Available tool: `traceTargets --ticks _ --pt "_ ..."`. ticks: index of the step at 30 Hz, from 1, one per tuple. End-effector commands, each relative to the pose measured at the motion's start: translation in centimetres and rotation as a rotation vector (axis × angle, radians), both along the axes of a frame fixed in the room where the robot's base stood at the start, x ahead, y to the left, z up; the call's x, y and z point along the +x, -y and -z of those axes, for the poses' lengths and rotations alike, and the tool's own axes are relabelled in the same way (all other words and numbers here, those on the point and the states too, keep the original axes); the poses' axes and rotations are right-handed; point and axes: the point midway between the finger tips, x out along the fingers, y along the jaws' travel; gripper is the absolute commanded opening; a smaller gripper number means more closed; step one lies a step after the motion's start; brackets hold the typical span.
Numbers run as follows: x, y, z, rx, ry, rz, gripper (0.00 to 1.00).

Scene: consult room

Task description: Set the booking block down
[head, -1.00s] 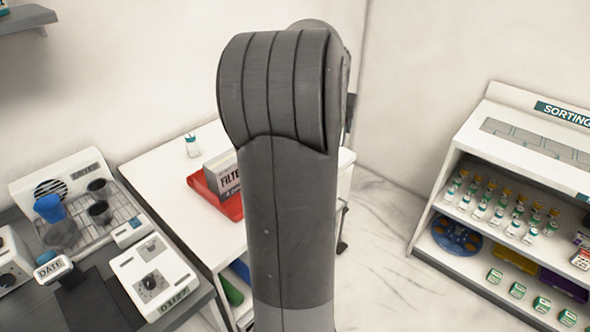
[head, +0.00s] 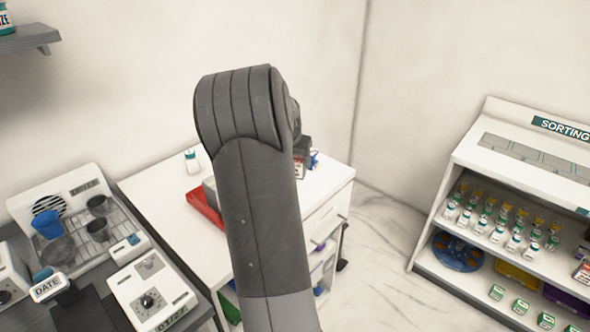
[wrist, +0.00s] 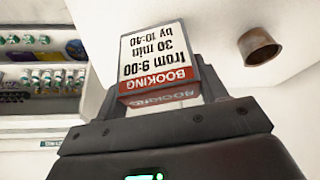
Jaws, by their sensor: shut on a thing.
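The booking block shows in the wrist view (wrist: 158,58) as a white sign with black text and a red "BOOKING" band, upside down in the picture. My gripper (wrist: 165,112) is shut on its red-banded end. In the head view my arm hides most of the gripper; a small dark and white part of what it holds (head: 301,165) shows just right of the arm, over the white cart top (head: 335,178). I cannot tell whether the block touches the cart top.
A red tray (head: 204,212) with a grey box is partly hidden behind my arm. A small white bottle (head: 192,162) stands at the cart's back left. A brown cup (wrist: 261,47) is near the block. A counter with devices is left; a sorting shelf (head: 500,190) is right.

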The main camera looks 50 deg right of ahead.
Motion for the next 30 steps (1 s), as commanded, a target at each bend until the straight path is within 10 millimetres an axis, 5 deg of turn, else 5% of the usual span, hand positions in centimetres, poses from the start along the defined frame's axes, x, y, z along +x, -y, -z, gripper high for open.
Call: traceTargets --ticks 9,19,20,30 --pt "-0.1 0.0 3.9 0.002 -0.001 0.001 0.41" --pt "0.0 0.0 4.1 0.001 0.0 0.0 0.41" --pt "-0.1 0.0 4.2 0.001 0.0 0.0 0.66" --pt "0.0 0.0 4.1 0.001 0.0 0.0 0.87"
